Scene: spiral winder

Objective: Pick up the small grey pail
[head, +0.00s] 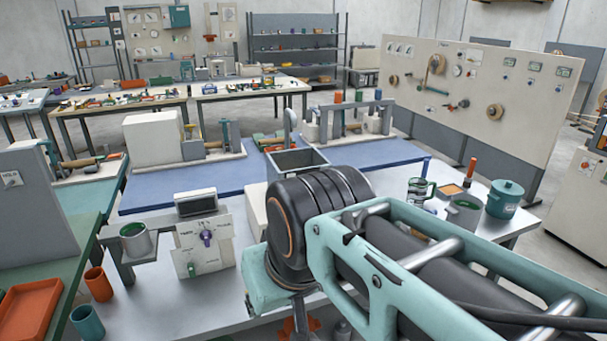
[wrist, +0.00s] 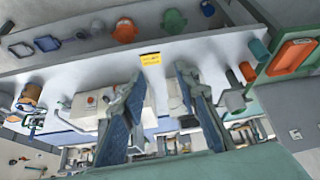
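Two grey, round, pail-like vessels with green inside show in the head view. One grey vessel (head: 138,243) is at the left on the bracket of a white device; the other grey vessel (head: 463,212) stands on the right of the bench beside a teal lidded pot. I cannot tell for sure which is the small grey pail. The left one seems to show in the wrist view as a grey shape (wrist: 235,99), right of my fingers. My gripper (wrist: 158,80) is open, with nothing between its blue-padded fingers. In the head view my arm hides it.
The teal pot (head: 505,199) and a glass jug (head: 419,192) stand on the right of the bench. A white device with a display (head: 203,240) stands left of my arm. An orange cup (head: 98,284) and teal cup (head: 87,322) stand near the orange tray (head: 28,309).

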